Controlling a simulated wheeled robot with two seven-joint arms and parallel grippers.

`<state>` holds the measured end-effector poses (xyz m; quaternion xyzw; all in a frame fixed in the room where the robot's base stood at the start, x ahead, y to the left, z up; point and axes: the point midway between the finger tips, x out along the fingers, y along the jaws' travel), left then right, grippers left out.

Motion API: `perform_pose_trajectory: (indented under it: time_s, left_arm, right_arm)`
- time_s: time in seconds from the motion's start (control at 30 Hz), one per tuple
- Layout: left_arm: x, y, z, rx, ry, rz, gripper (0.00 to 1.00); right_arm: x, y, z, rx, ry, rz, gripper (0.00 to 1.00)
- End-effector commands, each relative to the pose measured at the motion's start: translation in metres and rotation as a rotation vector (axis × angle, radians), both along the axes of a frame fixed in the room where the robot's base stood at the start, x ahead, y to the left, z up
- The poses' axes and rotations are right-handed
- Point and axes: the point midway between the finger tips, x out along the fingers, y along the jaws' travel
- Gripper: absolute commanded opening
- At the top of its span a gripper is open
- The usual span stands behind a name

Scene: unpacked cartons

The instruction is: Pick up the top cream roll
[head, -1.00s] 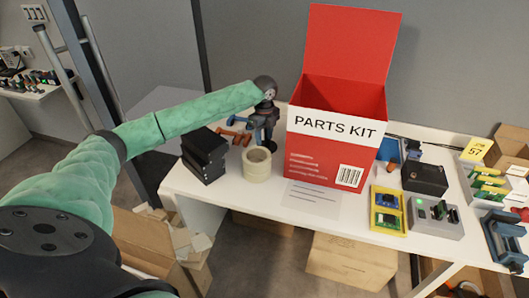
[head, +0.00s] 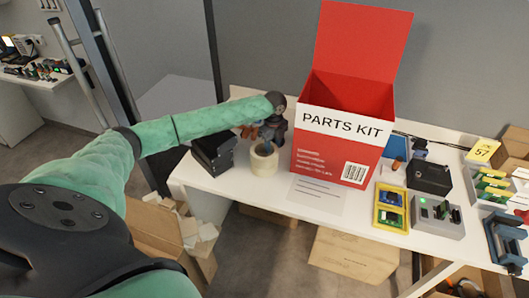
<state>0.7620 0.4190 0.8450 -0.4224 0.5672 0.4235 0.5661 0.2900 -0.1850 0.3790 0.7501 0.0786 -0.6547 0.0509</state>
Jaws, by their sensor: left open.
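The cream rolls stand stacked on the white table, left of the red box; the top cream roll (head: 264,160) has its far rim partly hidden by my gripper. My left gripper (head: 262,145) is open and points down over the top roll, its fingers at or just above the rim. I cannot tell whether they touch it. My right gripper is not in view.
The red PARTS KIT box (head: 338,149) stands open close to the right of the rolls. Black boxes (head: 213,154) are stacked just left. A paper sheet (head: 318,193) lies in front of the box. Electronics trays fill the table's right side.

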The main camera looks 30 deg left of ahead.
Motion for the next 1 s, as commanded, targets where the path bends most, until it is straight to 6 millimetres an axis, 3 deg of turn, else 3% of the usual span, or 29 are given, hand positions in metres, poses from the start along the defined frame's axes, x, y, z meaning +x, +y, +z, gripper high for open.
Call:
perform_pose_trajectory:
  time_s: [0.3,0.53,0.93,1.0]
  left_arm:
    - [0.0,0.0,-0.004,-0.001,-0.002,0.0,0.4]
    - [0.0,0.0,-0.004,0.0,-0.002,0.0,0.0]
    - [0.001,0.0,0.003,0.0,-0.003,0.0,0.0]
    - [0.001,0.0,0.011,0.0,-0.005,0.0,0.0]
  right_arm:
    - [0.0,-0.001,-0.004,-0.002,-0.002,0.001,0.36]
    - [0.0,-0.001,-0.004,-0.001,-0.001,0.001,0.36]
    - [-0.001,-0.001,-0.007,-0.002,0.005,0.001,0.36]
    - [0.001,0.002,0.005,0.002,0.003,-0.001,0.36]
